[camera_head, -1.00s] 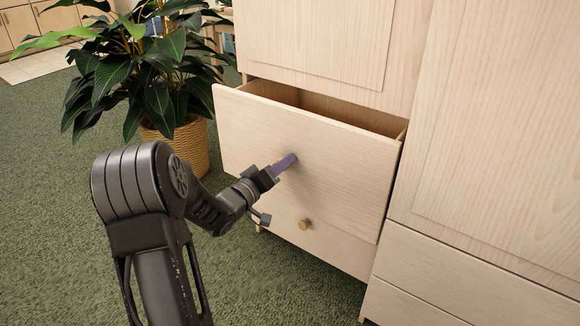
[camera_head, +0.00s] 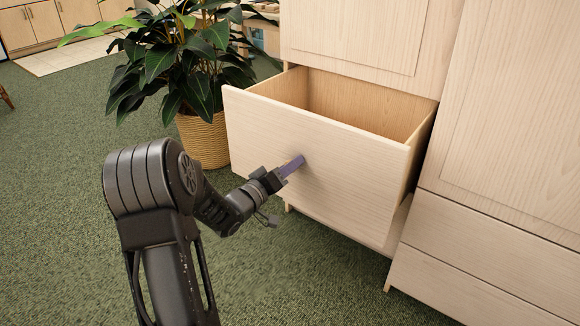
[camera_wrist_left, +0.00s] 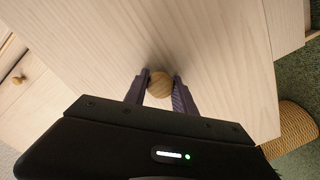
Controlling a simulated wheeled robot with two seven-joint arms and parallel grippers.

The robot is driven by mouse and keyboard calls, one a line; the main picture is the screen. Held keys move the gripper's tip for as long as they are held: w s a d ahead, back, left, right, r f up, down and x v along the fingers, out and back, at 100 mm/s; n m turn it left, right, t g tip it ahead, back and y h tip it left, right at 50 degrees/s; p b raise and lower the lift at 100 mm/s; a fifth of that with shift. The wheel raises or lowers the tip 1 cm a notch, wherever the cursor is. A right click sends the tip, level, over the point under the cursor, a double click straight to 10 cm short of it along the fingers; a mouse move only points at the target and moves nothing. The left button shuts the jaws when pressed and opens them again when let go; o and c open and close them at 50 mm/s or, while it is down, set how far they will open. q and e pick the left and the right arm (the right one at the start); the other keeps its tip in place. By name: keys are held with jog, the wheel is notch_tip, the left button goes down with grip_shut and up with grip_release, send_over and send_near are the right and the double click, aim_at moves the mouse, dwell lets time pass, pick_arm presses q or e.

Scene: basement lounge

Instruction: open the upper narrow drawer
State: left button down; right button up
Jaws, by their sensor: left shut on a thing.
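The upper narrow drawer (camera_head: 300,150) is pulled well out of the pale wooden cabinet, and its inside looks empty where I can see it. My left gripper (camera_head: 292,166) is at the middle of the drawer front. In the left wrist view, its two purple fingers are shut on the round wooden knob (camera_wrist_left: 159,84), one on each side. The knob is hidden by the fingers in the head view. The drawer front also fills much of the left wrist view (camera_wrist_left: 215,60). My right gripper is not in view.
A wide drawer (camera_head: 490,240) is at the right. A leafy plant (camera_head: 190,60) in a woven basket (camera_head: 205,140) stands close to the drawer's left side. Green carpet is clear in front.

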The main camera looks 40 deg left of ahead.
pick_arm(q)
jog(key=c, duration=1)
grip_release()
jog(key=shift+c, duration=0.2)
jog(key=s+p, duration=0.2)
jog(key=s, duration=0.5)
jog(key=shift+s, duration=0.4)
